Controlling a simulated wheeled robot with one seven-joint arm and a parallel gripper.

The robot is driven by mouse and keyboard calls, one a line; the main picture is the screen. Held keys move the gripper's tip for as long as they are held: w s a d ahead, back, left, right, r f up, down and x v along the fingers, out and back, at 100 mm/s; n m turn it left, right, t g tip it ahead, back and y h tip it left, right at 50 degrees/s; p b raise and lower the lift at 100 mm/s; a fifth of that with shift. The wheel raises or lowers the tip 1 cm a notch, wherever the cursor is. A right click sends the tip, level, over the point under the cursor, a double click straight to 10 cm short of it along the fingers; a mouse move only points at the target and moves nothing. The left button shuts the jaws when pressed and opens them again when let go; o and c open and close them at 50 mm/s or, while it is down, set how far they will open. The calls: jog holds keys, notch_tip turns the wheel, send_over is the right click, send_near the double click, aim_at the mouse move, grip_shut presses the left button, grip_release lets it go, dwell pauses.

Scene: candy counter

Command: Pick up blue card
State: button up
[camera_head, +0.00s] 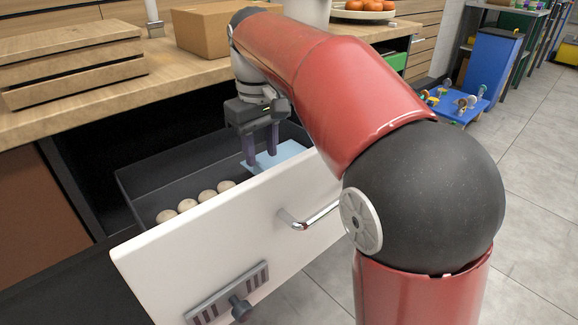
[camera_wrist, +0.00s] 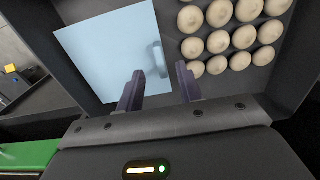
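The blue card (camera_head: 283,155) lies in an open drawer, at its right end in the head view. In the wrist view the card (camera_wrist: 110,50) is a pale blue sheet at the upper left. My gripper (camera_head: 262,160) reaches down into the drawer over the card. I cannot tell whether the fingers touch the card.
Several round pale objects (camera_wrist: 218,42) sit in the drawer beside the card. The drawer's white front (camera_head: 240,225) with a metal handle (camera_head: 308,217) stands between the drawer and open floor. A wooden crate (camera_head: 72,62) and a cardboard box (camera_head: 205,30) stand on the counter above.

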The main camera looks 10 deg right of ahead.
aim_at(262, 167)
jog(key=shift+f, duration=1.55)
jog(key=shift+c, duration=0.5)
grip_shut()
jog(key=shift+r, duration=0.15)
